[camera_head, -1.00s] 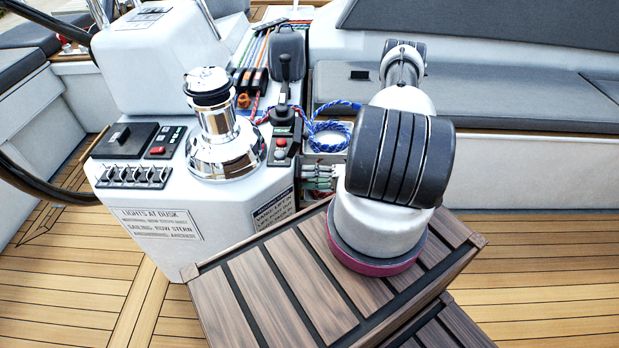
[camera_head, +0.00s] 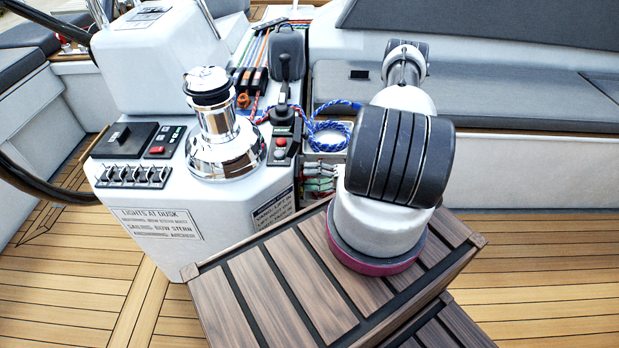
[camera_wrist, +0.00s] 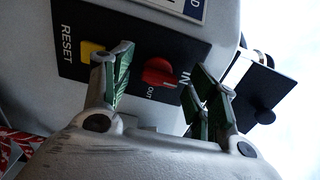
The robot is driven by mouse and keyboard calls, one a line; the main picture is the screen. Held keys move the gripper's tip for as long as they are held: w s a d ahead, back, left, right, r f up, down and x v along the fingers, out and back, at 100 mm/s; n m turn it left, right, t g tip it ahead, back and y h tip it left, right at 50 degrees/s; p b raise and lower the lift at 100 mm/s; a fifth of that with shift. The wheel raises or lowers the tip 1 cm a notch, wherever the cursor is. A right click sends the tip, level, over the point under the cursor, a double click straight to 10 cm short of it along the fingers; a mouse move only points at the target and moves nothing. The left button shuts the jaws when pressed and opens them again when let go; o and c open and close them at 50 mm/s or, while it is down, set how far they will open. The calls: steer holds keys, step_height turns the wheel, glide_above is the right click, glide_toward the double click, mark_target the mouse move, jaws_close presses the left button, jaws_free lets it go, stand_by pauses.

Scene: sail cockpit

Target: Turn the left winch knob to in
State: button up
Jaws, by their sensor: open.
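The red winch knob (camera_wrist: 158,72) sits on a dark panel (camera_wrist: 140,45) in the wrist view. White "IN" and "OUT" lettering stands beside it, with "IN" to its right and "OUT" just below it. I cannot surely tell which label it points to. My gripper (camera_wrist: 161,66) is open, with green-padded fingers on the left and right of the knob. Gaps show on both sides of the knob, so nothing is gripped. In the head view my gripper (camera_head: 320,181) shows partly beside the console, half hidden by my arm; the knob is hidden there.
A yellow RESET button (camera_wrist: 93,50) sits on the same panel, close to the left finger. A black hinged-looking part (camera_wrist: 262,95) stands to the right. The chrome winch (camera_head: 222,140) and the lever (camera_head: 283,90) stand on the console. A slatted table (camera_head: 280,285) lies below my arm.

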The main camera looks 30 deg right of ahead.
steer(key=v, duration=1.1)
steer(key=shift+d, duration=0.15)
steer(key=shift+s, duration=0.15)
